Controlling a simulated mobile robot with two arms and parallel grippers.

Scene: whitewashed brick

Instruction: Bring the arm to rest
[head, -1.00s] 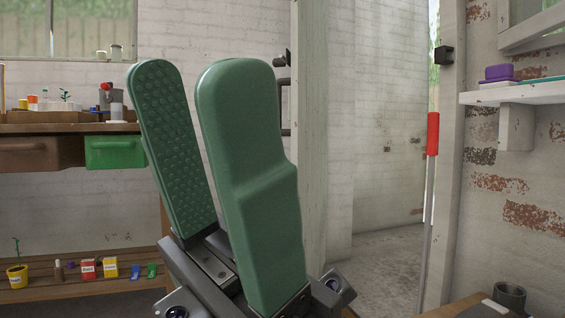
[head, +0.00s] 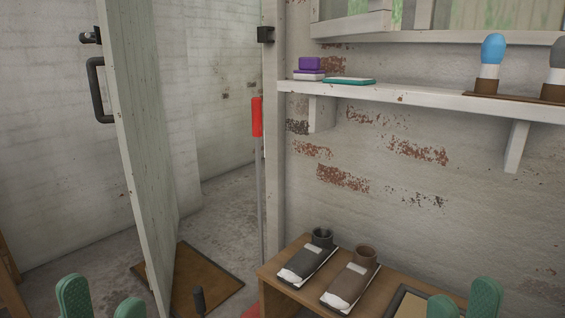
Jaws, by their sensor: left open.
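My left gripper (head: 101,300) is at the bottom left of the head view. Its two green fingertips stand apart with nothing between them. My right gripper (head: 463,302) is at the bottom right, its green fingertips also apart with nothing between them. Only the tips of both grippers show; the rest of both arms is below the picture edge.
A white shelf (head: 420,101) runs along the brick wall. An open door (head: 150,150) stands at left, with a brown mat (head: 222,280) behind it.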

